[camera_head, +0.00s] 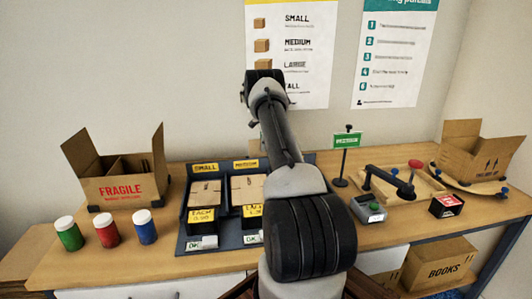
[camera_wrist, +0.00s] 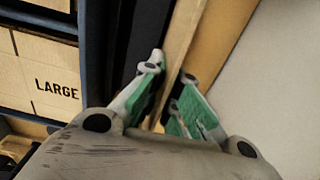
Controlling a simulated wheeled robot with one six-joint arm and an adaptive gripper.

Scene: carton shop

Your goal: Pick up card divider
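My gripper (camera_wrist: 171,72) shows in the wrist view, its two green-padded fingers apart. A thin tan card edge (camera_wrist: 182,35), which looks like the card divider, runs between the fingertips, just right of a dark panel. A narrow gap seems to remain beside it, and I cannot see firm contact. In the head view my arm covers the gripper, and a small tan piece (camera_head: 251,148) shows behind the dark blue organizer (camera_head: 181,240); I cannot tell if it is the same card.
A carton marked LARGE (camera_wrist: 50,80) lies left of the gripper. An open FRAGILE carton (camera_head: 120,188) and several lidded jars (camera_head: 106,230) stand on the left of the bench.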

